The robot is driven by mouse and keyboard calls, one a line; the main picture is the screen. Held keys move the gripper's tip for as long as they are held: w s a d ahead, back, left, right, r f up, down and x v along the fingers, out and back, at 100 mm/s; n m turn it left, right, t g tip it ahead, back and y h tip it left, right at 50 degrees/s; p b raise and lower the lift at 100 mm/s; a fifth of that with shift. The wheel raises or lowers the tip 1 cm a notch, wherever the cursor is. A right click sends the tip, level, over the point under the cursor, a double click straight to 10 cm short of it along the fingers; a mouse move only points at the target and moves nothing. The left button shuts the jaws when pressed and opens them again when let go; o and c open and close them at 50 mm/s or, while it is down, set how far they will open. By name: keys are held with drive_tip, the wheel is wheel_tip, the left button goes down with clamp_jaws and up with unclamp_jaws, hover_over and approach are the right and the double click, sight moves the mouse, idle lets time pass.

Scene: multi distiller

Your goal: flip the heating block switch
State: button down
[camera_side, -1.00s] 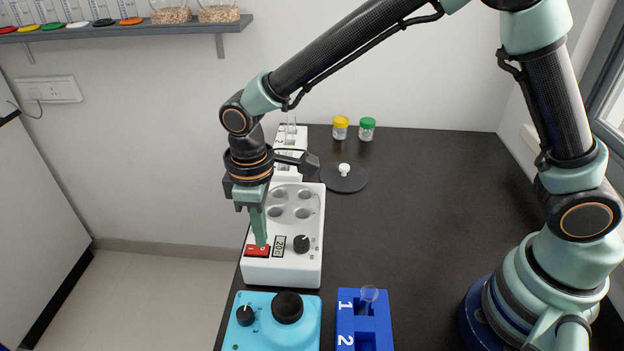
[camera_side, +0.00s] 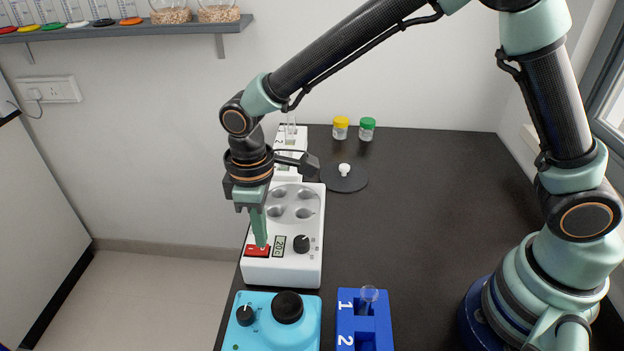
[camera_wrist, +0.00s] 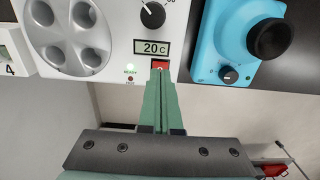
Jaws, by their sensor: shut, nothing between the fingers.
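The white heating block (camera_side: 312,262) stands near the left edge of the black bench, with round wells, a black knob and a display. The display reads 20 C in the wrist view. Its red switch (camera_side: 251,251) is at the front left corner of its top. My gripper (camera_side: 262,246) is shut and empty, pointing down with its tips at the switch. In the wrist view the gripper tips (camera_wrist: 160,74) cover part of the red switch (camera_wrist: 160,65). I cannot tell how firmly they press. A small green light shows beside the READY label.
A light-blue device (camera_side: 265,330) with black knobs stands in front of the block. A blue rack (camera_side: 378,330) holding a glass tube is to its right. A dark disc (camera_side: 344,184) and two capped jars lie behind. The bench's right middle is clear.

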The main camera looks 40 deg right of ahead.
drive_tip(key=shift+f, duration=0.8)
idle(0.4)
drive_tip(key=shift+r, duration=3.5)
drive_tip(key=shift+d, duration=0.1)
drive_tip(key=s+d+r+m+t, duration=0.15)
drive_tip(key=d+r+m, duration=0.25)
drive_tip(key=d+r, duration=0.6)
drive_tip(key=s+d+m+t, duration=0.2)
drive_tip(key=s+d, duration=0.1)
drive_tip(key=d, duration=0.3)
drive_tip(key=s+d+m+t, duration=0.2)
drive_tip(key=s+d+m, duration=0.1)
drive_tip(key=d, duration=0.4)
drive_tip(key=shift+s+d+r, duration=0.15)
drive_tip(key=shift+s+r, duration=0.1)
drive_tip(key=shift+s, duration=0.2)
